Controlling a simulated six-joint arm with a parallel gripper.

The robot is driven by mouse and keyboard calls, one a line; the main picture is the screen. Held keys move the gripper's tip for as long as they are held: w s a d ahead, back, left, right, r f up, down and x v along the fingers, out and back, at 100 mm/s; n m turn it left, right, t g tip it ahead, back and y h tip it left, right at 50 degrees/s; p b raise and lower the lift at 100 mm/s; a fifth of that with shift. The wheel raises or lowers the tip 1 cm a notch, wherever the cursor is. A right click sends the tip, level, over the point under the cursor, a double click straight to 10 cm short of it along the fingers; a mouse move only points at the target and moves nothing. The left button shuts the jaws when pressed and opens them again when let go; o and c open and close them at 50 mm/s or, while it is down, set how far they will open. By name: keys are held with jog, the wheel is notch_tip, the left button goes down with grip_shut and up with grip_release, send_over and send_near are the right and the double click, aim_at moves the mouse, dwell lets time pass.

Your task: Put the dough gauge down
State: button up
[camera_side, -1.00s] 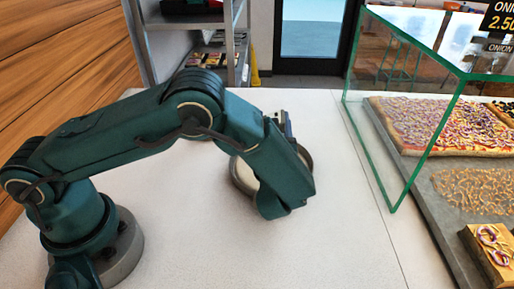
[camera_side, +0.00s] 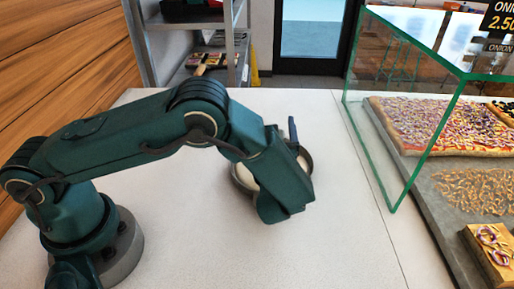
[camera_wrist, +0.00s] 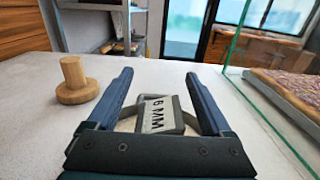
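The dough gauge (camera_wrist: 158,114), a grey block marked "6 MM", shows between my fingers in the wrist view, with a gap on each side. It appears to lie at a round dish with a pale inside; the exact contact is unclear. My gripper (camera_wrist: 158,74) is open, its two blue fingers spread wide around the gauge. In the side view, a blue finger (camera_side: 292,131) sticks up beyond my forearm, which hides the gauge.
The round dish (camera_side: 306,158) is partly behind my arm. A wooden knobbed press (camera_wrist: 76,82) stands left of my fingers in the wrist view. A glass case (camera_side: 400,110) with pizza stands on the right. The front counter is clear.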

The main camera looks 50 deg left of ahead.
jog(key=r+v, duration=0.1)
jog(key=v, duration=1.1)
jog(key=s+a+r+n+g+h, duration=0.4)
jog(key=s+a+n+g, duration=0.4)
jog(key=a+n+g, duration=0.4)
jog(key=s+d+r+n+t+h, duration=0.3)
jog(key=s+n+h, duration=0.3)
jog(key=n, duration=0.9)
jog(key=d+t+h, duration=0.1)
jog(key=h, duration=0.1)
jog(key=shift+s+r+t+h, duration=0.25)
jog(key=shift+s+t+h, duration=0.05)
jog(key=shift+s, duration=0.05)
